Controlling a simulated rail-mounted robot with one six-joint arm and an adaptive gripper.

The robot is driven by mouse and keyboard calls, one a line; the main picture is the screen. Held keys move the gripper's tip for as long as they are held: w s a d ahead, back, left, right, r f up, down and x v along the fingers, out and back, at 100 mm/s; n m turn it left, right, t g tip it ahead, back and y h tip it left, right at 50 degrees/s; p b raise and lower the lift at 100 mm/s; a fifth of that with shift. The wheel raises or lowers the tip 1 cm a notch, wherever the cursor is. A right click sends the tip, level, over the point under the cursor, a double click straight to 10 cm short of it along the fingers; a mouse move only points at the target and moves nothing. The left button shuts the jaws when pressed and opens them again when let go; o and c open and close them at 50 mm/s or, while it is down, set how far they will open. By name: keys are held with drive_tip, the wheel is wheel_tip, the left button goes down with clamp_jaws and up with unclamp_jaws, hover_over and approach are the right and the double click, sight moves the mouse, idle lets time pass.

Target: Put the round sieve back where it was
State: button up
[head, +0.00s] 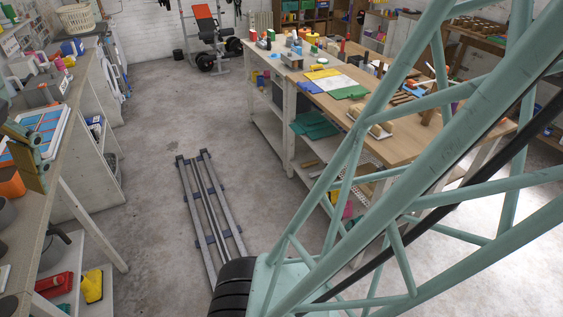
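I cannot make out the round sieve for certain in the head view. A grey rounded object (7,213) is cut off at the left edge on the near left counter; I cannot tell what it is. My gripper is not in view, so what it holds does not show. Mint-green lattice beams cross the right half of the view and hide part of the wooden workbench (470,137) and its lower shelf.
The left counter (48,205) carries a blue-and-white tray (40,122) and an orange item (11,184). Red and yellow items (93,286) lie below it. Rails (209,215) run along open concrete floor. The workbench top is crowded. A weight bench (207,38) stands at the back.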

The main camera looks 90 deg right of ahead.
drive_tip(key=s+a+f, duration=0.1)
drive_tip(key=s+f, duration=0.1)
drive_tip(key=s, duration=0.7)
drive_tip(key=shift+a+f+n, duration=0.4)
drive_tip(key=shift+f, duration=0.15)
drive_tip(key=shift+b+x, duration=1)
drive_tip(key=shift+b, duration=0.3)
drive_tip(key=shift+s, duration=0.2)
